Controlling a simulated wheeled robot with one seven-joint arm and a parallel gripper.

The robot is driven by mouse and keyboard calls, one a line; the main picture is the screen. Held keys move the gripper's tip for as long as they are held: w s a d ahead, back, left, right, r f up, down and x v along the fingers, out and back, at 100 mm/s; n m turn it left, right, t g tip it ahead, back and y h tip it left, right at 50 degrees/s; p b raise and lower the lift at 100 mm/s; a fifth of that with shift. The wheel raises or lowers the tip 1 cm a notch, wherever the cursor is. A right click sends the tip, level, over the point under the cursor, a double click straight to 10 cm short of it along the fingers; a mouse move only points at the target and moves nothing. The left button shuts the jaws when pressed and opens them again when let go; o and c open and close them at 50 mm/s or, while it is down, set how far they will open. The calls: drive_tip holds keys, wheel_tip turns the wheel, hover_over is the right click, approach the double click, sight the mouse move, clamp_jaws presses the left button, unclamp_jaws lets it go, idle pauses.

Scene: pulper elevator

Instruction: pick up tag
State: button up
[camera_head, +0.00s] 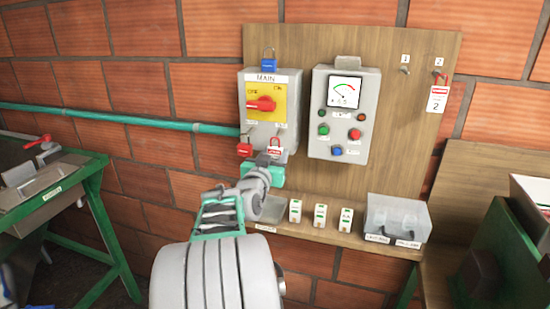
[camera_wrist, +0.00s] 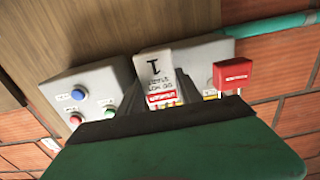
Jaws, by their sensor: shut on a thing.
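A white tag (camera_wrist: 155,68) with a "1", dark print and a red label shows between my fingers in the wrist view. My gripper (camera_head: 264,171) is shut on it, just below the grey MAIN switch box in the head view. My green gripper body covers the bottom of the wrist view and hides the tag's lower end. A second tag (camera_head: 437,101), marked 2 with a red heading, hangs under hook 2 at the board's right. Hook 1 (camera_head: 405,69) has no tag on it.
The MAIN box (camera_head: 287,88) has a red handle and a red padlock (camera_head: 244,150) at its lower left. A meter box (camera_head: 343,112) stands beside it. Below, a shelf holds several small white blocks and a clear bin (camera_head: 396,215). A green bench (camera_head: 92,190) is at left.

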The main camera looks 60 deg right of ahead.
drive_tip(key=c, duration=0.5)
